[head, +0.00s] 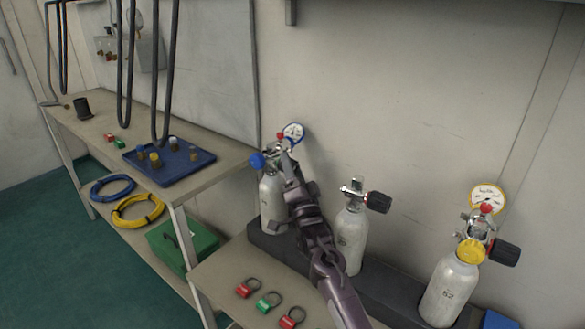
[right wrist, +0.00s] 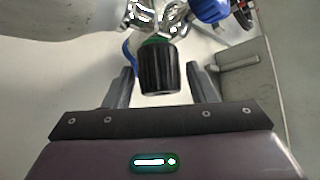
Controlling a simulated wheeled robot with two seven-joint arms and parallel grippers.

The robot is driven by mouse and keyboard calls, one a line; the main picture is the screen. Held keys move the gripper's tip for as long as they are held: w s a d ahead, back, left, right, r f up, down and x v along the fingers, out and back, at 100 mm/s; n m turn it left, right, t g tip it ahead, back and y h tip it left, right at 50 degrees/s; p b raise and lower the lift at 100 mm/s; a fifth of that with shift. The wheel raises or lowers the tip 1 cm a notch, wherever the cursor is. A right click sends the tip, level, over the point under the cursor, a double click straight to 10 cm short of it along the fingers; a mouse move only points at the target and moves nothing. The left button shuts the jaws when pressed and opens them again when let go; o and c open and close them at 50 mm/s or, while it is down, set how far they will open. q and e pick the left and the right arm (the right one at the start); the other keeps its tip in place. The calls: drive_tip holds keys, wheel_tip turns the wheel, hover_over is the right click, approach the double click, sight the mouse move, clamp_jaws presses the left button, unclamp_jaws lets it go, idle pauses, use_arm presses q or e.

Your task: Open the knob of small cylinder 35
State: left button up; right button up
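Three small grey cylinders stand in a row: a left one (head: 272,205), a middle one (head: 350,238) and a right one (head: 448,290) marked with what looks like 52. I cannot read a 35 on any of them. My right gripper (head: 290,172) is at the valve of the left cylinder and hides part of it. In the right wrist view a black ribbed knob (right wrist: 158,68) with a green ring lies between the open fingers (right wrist: 158,85), with gaps on both sides. My left gripper is not in view.
The left cylinder carries a gauge (head: 293,132) and a blue knob (head: 257,161). The middle one has a black knob (head: 378,202). The right one has a gauge (head: 488,199) and a black knob (head: 504,253). Red and green tags (head: 268,302) lie on the bench. A blue tray (head: 170,175) is on the shelf.

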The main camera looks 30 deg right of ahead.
drive_tip(key=shift+o, duration=0.5)
drive_tip(key=shift+s+f, duration=0.3)
drive_tip(key=shift+s, duration=0.05)
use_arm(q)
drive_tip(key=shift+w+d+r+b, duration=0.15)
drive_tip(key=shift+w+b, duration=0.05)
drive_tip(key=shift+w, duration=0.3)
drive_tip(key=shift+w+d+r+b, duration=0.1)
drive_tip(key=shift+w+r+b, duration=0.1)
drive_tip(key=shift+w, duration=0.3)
use_arm(e)
drive_tip(key=v, duration=0.7)
drive_tip(key=shift+a+r, duration=0.1)
